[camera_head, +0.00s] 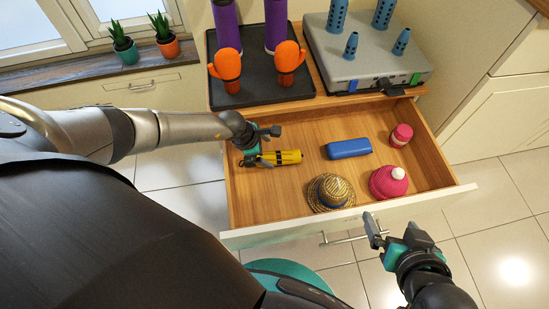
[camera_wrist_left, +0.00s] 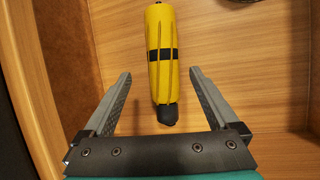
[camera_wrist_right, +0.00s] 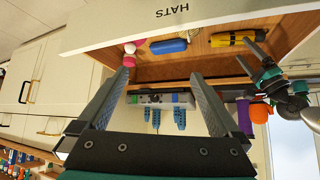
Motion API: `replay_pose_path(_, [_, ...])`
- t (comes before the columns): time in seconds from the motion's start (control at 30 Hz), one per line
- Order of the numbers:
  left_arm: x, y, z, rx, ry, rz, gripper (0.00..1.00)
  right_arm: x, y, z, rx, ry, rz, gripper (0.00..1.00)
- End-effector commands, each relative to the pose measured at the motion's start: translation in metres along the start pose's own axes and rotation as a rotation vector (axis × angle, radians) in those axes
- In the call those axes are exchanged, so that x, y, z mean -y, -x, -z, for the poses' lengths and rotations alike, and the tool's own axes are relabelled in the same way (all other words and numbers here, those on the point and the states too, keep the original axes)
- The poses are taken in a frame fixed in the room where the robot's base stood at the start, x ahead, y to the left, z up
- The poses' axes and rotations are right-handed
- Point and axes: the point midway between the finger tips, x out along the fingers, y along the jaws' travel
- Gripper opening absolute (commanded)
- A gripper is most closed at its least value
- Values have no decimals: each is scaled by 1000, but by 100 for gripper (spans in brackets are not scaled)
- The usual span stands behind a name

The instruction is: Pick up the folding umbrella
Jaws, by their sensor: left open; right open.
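The folding umbrella (camera_head: 280,157) is yellow with a black band and a black handle. It lies in the open drawer, near its left side. In the left wrist view the umbrella (camera_wrist_left: 160,55) lies ahead of my left gripper (camera_wrist_left: 160,90), its black handle end between the spread fingertips. My left gripper (camera_head: 262,145) is open and at the umbrella's left end; contact cannot be told. My right gripper (camera_head: 392,231) is open and empty, outside the drawer's front. In the right wrist view the umbrella (camera_wrist_right: 235,38) shows at the upper right.
The drawer (camera_head: 242,204) also holds a blue case (camera_head: 348,149), a straw hat (camera_head: 331,192), a pink hat (camera_head: 389,182) and a pink rolled item (camera_head: 401,135). A dark tray (camera_head: 262,93) and a grey box (camera_head: 365,60) stand above its back edge. The drawer walls surround the umbrella.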

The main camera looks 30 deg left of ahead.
Motion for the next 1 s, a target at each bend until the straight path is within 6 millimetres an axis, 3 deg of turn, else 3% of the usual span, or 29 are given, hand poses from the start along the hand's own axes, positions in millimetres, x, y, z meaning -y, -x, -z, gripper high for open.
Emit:
replay_pose_path(0.5, [4, -20, -2, 0, 1, 1, 94, 28, -15, 17, -263, -16, 77, 100])
replay_pose_path(1.0, [5, -39, -2, 0, 1, 0, 94, 53, -9, 32, -538, -63, 147, 100])
